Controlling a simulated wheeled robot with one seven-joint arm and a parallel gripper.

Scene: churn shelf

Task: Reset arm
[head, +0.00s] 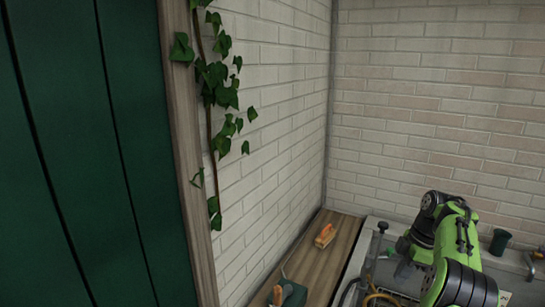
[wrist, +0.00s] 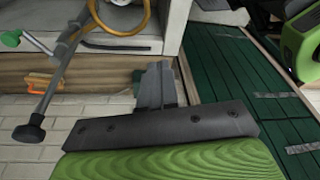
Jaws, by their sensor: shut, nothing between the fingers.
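My arm is green and black and stands at the lower right of the head view. My gripper (wrist: 157,72) shows in the middle of the wrist view, its grey fingers together with nothing between them. It points toward the wooden ledge (wrist: 105,64) and the pale shelf edge. A small dark green item shows partly behind the fingers. In the head view I cannot make out the fingertips; the arm hides what lies behind it.
An orange-handled tool (head: 325,236) lies on the wooden ledge by the brick wall. A black-knobbed metal rod (wrist: 45,95) and a yellow hoop (wrist: 118,22) are near my gripper. A dark green cup (head: 500,241) stands right of my arm. Green panelling (head: 85,150) fills the left.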

